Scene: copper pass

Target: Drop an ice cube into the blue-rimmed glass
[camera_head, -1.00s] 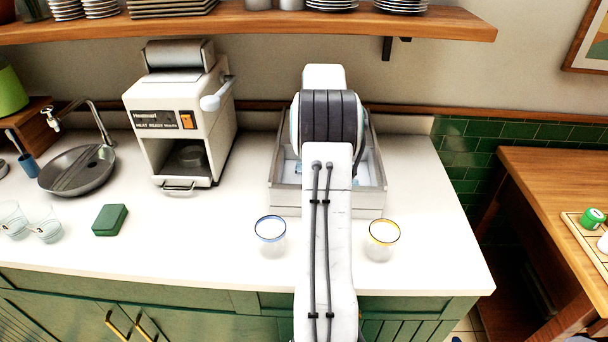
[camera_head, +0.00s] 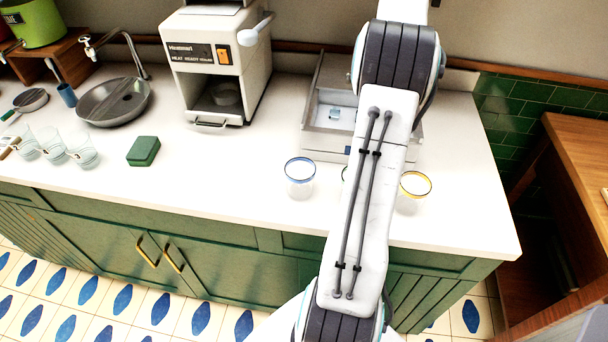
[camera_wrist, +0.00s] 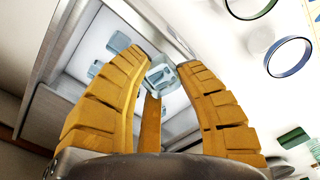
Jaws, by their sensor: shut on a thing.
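The blue-rimmed glass (camera_head: 300,180) stands upright on the white counter, left of my arm in the head view. Its blue rim also shows at the right of the wrist view (camera_wrist: 289,57). My gripper (camera_wrist: 165,72) has its yellow fingers shut on a clear pale-blue ice cube (camera_wrist: 162,77) at their tips. In the wrist view the cube shows in front of the grey ice bin (camera_wrist: 60,98), where more cubes lie. The glass is off to the right of the fingers. In the head view my arm hides the gripper and part of the bin (camera_head: 326,148).
A yellow-rimmed glass (camera_head: 414,192) stands close to the right of my arm. A white ice machine (camera_head: 217,65), a green box (camera_head: 143,151), several clear glasses (camera_head: 52,146) and a round sink (camera_head: 113,102) are to the left. The counter left of the blue-rimmed glass is clear.

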